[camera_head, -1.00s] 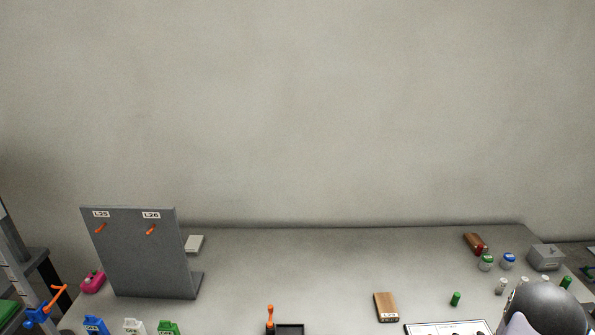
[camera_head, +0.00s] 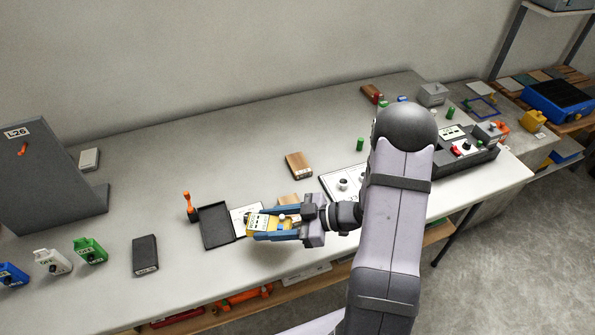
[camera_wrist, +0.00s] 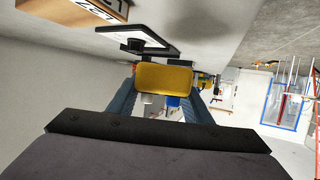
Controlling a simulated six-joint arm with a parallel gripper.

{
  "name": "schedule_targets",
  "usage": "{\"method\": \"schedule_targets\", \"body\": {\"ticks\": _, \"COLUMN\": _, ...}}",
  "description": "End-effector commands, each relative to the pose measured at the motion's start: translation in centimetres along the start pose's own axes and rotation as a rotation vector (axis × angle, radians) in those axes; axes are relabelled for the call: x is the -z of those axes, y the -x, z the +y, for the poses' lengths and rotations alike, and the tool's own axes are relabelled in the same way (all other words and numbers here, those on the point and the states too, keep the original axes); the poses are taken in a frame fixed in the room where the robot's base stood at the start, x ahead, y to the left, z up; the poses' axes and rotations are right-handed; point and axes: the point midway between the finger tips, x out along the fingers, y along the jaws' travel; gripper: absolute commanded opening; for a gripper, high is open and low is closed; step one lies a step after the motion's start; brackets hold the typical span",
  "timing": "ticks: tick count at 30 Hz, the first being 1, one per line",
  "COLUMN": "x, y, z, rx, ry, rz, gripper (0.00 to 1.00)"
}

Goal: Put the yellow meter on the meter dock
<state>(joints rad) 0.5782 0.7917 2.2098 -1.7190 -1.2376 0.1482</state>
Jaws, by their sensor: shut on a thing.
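The yellow meter (camera_head: 263,221) is held between the blue fingers of my gripper (camera_head: 270,226), near the front edge of the workbench. In the wrist view the meter (camera_wrist: 165,78) shows as a yellow block between the fingers. A shallow black tray (camera_head: 215,228) lies just left of the meter, with a white printed card (camera_head: 240,213) at its right side, partly hidden by the meter and gripper. No label marks the meter dock clearly; I cannot tell whether this tray is it. The meter appears to be above the bench, but its height is hard to judge.
An orange-handled upright (camera_head: 189,205) stands left of the tray. A wooden block (camera_head: 299,165) lies behind. The grey board (camera_head: 45,180) stands at left. Open bench lies behind the tray.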

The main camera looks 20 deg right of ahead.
Motion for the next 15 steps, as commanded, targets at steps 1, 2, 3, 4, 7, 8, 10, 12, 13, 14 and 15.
{"method": "schedule_targets", "body": {"ticks": 1, "x": -1.0, "y": -1.3, "z": 0.3, "rx": 0.026, "ry": 0.021, "rz": 0.000, "gripper": 0.11}}
{"method": "schedule_targets", "body": {"ticks": 2, "x": -0.9, "y": -1.8, "z": 0.6, "rx": 0.036, "ry": 0.025, "rz": 0.000, "gripper": 0.11}}
{"method": "schedule_targets", "body": {"ticks": 3, "x": -0.8, "y": -2.4, "z": 1.0, "rx": 0.049, "ry": 0.032, "rz": 0.001, "gripper": 0.11}}
{"method": "schedule_targets", "body": {"ticks": 4, "x": -0.5, "y": -2.8, "z": 1.6, "rx": 0.050, "ry": 0.033, "rz": 0.001, "gripper": 0.11}}
{"method": "schedule_targets", "body": {"ticks": 7, "x": 0.8, "y": -4.2, "z": 4.0, "rx": 0.031, "ry": 0.029, "rz": 0.002, "gripper": 0.11}}
{"method": "schedule_targets", "body": {"ticks": 8, "x": 1.2, "y": -4.6, "z": 5.1, "rx": 0.013, "ry": 0.024, "rz": 0.002, "gripper": 0.11}}
{"method": "schedule_targets", "body": {"ticks": 10, "x": 2.8, "y": -5.1, "z": 8.0, "rx": -0.050, "ry": 0.003, "rz": 0.003, "gripper": 0.11}}
{"method": "schedule_targets", "body": {"ticks": 12, "x": 4.6, "y": -5.0, "z": 11.2, "rx": -0.139, "ry": -0.031, "rz": 0.004, "gripper": 0.11}}
{"method": "schedule_targets", "body": {"ticks": 13, "x": 5.3, "y": -4.9, "z": 12.4, "rx": -0.180, "ry": -0.048, "rz": 0.007, "gripper": 0.11}}
{"method": "schedule_targets", "body": {"ticks": 14, "x": 6.1, "y": -4.4, "z": 13.8, "rx": -0.228, "ry": -0.066, "rz": 0.005, "gripper": 0.11}}
{"method": "schedule_targets", "body": {"ticks": 15, "x": 7.0, "y": -3.9, "z": 15.4, "rx": -0.288, "ry": -0.089, "rz": 0.008, "gripper": 0.11}}
